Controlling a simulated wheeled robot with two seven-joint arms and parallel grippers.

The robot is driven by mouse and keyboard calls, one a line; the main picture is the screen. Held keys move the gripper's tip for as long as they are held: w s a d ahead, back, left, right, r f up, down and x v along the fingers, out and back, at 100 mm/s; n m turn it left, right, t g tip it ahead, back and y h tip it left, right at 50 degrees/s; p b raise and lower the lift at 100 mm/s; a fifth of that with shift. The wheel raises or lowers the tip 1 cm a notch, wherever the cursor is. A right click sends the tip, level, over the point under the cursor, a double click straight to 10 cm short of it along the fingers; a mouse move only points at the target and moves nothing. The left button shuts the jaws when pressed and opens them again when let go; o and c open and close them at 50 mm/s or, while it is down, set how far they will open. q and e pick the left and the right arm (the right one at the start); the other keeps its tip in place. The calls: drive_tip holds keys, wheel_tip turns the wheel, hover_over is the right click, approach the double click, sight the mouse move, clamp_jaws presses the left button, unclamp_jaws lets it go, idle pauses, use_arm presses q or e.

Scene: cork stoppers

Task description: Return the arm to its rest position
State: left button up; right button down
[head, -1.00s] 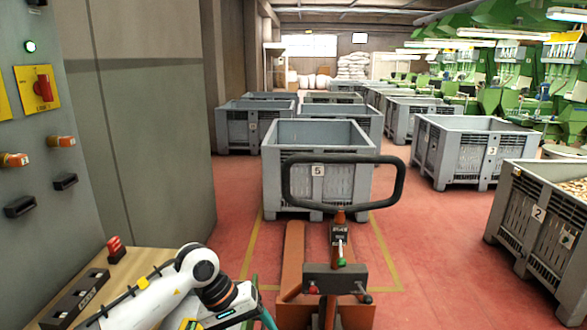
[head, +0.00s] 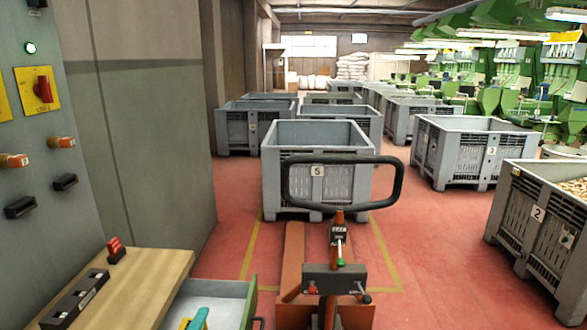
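Neither of my arms nor grippers shows in the head view now. The wooden worktop (head: 150,290) at the lower left is in plain view. Beside it is an open grey drawer or tray (head: 225,294) with a green edge. A teal and yellow object (head: 198,319) shows in it at the bottom edge of the picture, partly cut off.
A pallet truck (head: 335,280) with a black loop handle stands in front of grey crate 5 (head: 318,195). Crate 2 (head: 535,228) is at the right. A control cabinet (head: 50,130) with a red rotary switch (head: 43,87) stands at the left. Red floor lies between the crates.

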use_arm(q)
drive_tip(key=s+a+f+n+g+y, duration=0.2)
drive_tip(key=s+a+f+n+g, duration=0.3)
drive_tip(key=s+f+n+g, duration=0.5)
drive_tip(key=s+f+n+g+h, duration=0.1)
drive_tip(key=s+f+n+g, duration=0.45)
drive_tip(key=s, duration=0.95)
wheel_tip(320, 180, down, 32)
drive_tip(key=s+m+b, duration=0.1)
drive_tip(key=m+b, duration=0.1)
drive_tip(key=s+a+f+g+b, duration=0.1)
drive_tip(key=s+a+f, duration=0.2)
drive_tip(key=s+f, duration=1.3)
drive_tip(key=shift+b, duration=0.4)
